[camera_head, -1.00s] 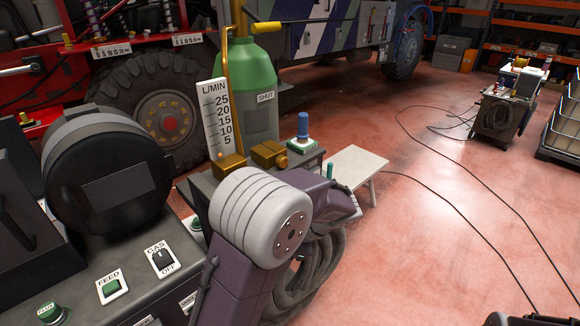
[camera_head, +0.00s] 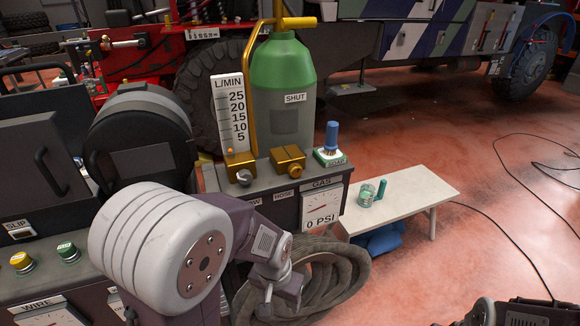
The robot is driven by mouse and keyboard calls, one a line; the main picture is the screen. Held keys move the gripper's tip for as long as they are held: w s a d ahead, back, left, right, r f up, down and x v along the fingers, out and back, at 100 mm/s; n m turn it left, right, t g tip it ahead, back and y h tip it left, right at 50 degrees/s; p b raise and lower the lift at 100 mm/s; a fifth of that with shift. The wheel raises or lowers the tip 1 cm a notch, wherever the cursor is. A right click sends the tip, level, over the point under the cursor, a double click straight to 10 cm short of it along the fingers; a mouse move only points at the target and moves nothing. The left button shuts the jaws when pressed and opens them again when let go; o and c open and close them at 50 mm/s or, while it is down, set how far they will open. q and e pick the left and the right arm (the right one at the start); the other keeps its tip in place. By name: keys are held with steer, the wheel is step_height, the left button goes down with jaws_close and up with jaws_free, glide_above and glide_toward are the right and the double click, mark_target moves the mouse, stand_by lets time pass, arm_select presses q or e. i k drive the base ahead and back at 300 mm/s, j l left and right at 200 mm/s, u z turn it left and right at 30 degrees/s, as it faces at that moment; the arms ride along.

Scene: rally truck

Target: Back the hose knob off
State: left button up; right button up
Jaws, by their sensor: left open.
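The hose knob is on a brass fitting (camera_head: 288,160) above the HOSE label, on top of the dark cabinet in front of the green-topped gas bottle (camera_head: 279,90). A second brass fitting with a grey knob (camera_head: 243,177) sits to its left, above the FLOW label. My left gripper (camera_head: 277,290) is open below these fittings, in front of the cabinet and the coiled hose (camera_head: 345,275). It is apart from the knob and seems empty, though its fingertips are small and hard to make out.
A gas gauge (camera_head: 321,215) reads 0 PSI. An upright L/MIN scale (camera_head: 229,115) stands behind. A pale bench (camera_head: 415,200) holds a small jar (camera_head: 366,194). Red floor is open to the right.

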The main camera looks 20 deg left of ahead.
mark_target(295, 170)
steer(key=i+l+u, duration=0.3)
steer(key=l+u, duration=0.15)
steer(key=i+l+u, duration=0.2)
steer(key=l+u, duration=0.25)
steer(key=i+l+u, duration=0.1)
steer(key=l+u, duration=0.35)
steer(key=l, duration=0.2)
steer(key=l+u, duration=0.45)
steer(key=l, duration=0.2)
steer(key=l+u, duration=0.5)
steer(key=i+l+u, duration=0.15)
steer(key=l+u, duration=0.85)
steer(key=i+l, duration=0.05)
steer(key=l, duration=0.05)
